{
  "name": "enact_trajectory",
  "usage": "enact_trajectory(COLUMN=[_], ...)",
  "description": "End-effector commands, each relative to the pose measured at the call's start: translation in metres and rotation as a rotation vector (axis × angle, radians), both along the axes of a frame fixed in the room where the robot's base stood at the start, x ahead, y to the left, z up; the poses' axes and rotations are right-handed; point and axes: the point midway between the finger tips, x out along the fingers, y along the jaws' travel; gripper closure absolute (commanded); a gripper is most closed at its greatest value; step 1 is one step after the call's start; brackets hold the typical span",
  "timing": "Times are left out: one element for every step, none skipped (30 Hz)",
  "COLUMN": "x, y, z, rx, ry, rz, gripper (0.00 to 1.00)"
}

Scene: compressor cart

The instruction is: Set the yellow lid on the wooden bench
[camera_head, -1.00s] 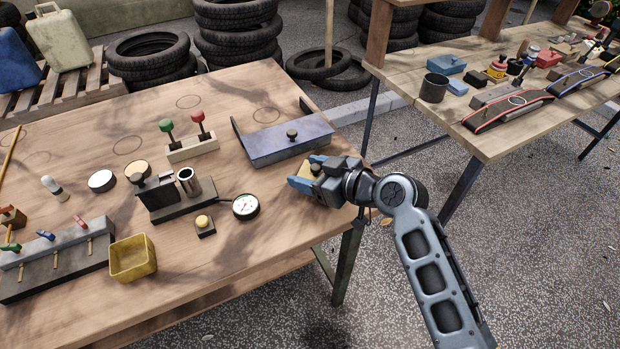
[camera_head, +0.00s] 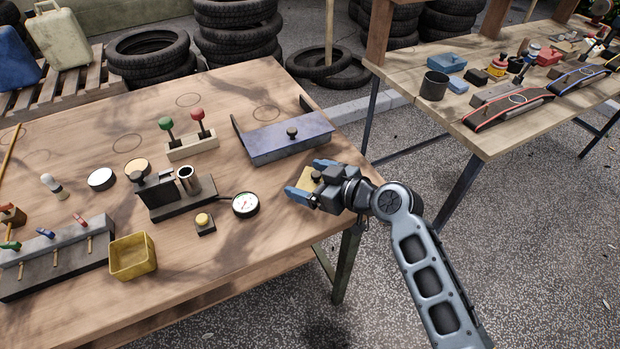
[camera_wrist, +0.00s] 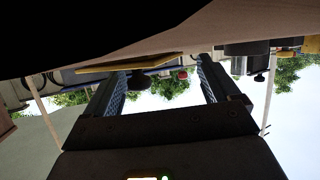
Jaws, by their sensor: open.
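The yellow lid (camera_head: 308,184), a flat plate with a dark knob, is near the right edge of the wooden bench (camera_head: 265,210). My gripper (camera_head: 304,177) is open, with its blue fingers spread on either side of the lid in the head view and hiding part of it. In the wrist view, which is upside down, the lid (camera_wrist: 110,67) appears to lie flat against the bench top. Its knob is between my open fingers (camera_wrist: 162,72), nearer the left one, with a gap to the right one.
A blue-grey cover (camera_head: 290,140) with a black knob stands just behind my gripper. An open yellow bin (camera_head: 133,257) is at the front. Bare bench lies between the gauge and my gripper.

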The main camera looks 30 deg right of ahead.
Motion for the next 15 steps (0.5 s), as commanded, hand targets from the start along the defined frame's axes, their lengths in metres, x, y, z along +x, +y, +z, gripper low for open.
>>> enact_trajectory(x=[0.000,0.000,0.000,0.000,0.000,0.000,0.000,-0.003,-0.008,-0.012,-0.016,-0.023,-0.029,-0.034,-0.042], y=[0.000,0.000,0.000,0.000,0.000,0.000,0.000,-0.002,-0.004,-0.005,-0.007,-0.010,-0.012,-0.015,-0.019], z=[0.000,0.000,0.000,0.001,0.002,0.003,0.005,0.003,0.005,0.006,0.008,0.010,0.013,0.015,0.018], rx=[0.000,0.000,0.000,0.000,0.000,0.000,0.000,0.000,-0.001,0.001,0.000,-0.001,-0.001,0.000,0.001], ry=[0.000,0.000,0.000,0.000,0.000,0.000,0.000,0.000,0.000,0.000,0.000,0.000,0.000,0.000,0.000], rz=[0.000,0.000,0.000,0.000,0.000,0.000,0.000,-0.001,-0.002,-0.001,-0.001,-0.002,-0.002,-0.002,-0.004], gripper=[0.11,0.11,0.11,0.11,0.11,0.11,0.11,0.11,0.11,0.11,0.11,0.11,0.11,0.11,0.11])
